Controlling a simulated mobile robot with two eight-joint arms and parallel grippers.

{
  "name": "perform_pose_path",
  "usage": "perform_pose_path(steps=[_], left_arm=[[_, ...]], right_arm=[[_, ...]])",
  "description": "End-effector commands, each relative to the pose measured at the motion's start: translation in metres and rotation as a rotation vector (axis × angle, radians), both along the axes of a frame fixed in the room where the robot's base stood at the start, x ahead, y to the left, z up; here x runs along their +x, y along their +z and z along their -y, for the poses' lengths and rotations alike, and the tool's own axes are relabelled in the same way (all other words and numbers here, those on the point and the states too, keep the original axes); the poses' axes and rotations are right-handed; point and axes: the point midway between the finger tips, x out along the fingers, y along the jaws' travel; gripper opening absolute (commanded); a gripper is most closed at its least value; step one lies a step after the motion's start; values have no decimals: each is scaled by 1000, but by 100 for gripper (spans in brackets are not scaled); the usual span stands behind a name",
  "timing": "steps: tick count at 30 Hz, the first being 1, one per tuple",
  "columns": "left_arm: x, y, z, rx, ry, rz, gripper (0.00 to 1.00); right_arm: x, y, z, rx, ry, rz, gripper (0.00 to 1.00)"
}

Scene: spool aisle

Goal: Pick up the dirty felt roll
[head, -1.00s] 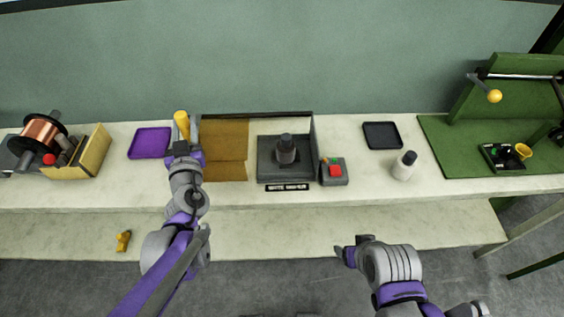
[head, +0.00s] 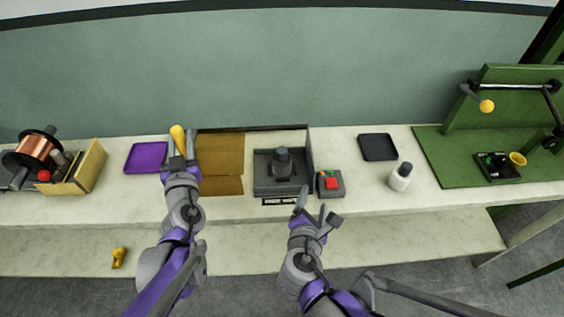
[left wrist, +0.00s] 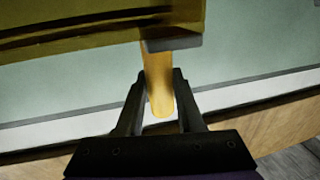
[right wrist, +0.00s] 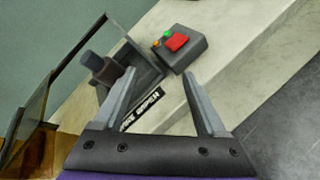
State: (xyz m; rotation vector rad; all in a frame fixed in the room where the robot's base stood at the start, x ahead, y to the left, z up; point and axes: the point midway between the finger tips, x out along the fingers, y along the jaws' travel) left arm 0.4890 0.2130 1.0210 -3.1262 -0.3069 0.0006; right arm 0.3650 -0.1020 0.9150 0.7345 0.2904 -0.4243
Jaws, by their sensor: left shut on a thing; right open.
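The roll that looks like the dirty felt roll (head: 282,163) stands upright in a dark open-topped housing (head: 262,185) in the middle of the bench. It has a grey cap and a dull brownish lower part, seen in the right wrist view (right wrist: 107,72). My left gripper (head: 180,163) is shut on a yellow handle (head: 178,137), fixed to an amber see-through panel (left wrist: 70,32) in the left wrist view. My right gripper (head: 318,204) is open and empty, in front of the housing and apart from the roll; it also shows in the right wrist view (right wrist: 157,75).
A box with a red button (head: 332,183) stands right of the housing. Further right are a black tray (head: 378,147) and a white roll with a dark cap (head: 400,178). A purple tray (head: 146,156) lies left. A lower shelf (head: 430,240) juts out below the bench.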

Motion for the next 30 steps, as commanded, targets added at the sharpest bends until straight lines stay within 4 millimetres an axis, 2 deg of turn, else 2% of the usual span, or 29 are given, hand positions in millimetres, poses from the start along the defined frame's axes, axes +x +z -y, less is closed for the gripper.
perform_pose_path(steps=[1,6,15,20,30], left_arm=[[0,1,-1,1,3,2,0],[0,1,-1,1,3,2,0],[0,1,-1,1,3,2,0],[0,1,-1,0,3,2,0],[0,1,-1,0,3,2,0]], right_arm=[[11,4,-14,-97,47,21,74],[38,13,-46,-379,127,84,74],[60,17,-89,-698,173,172,74],[66,17,-96,-756,176,189,74],[118,18,-82,-762,174,190,74]])
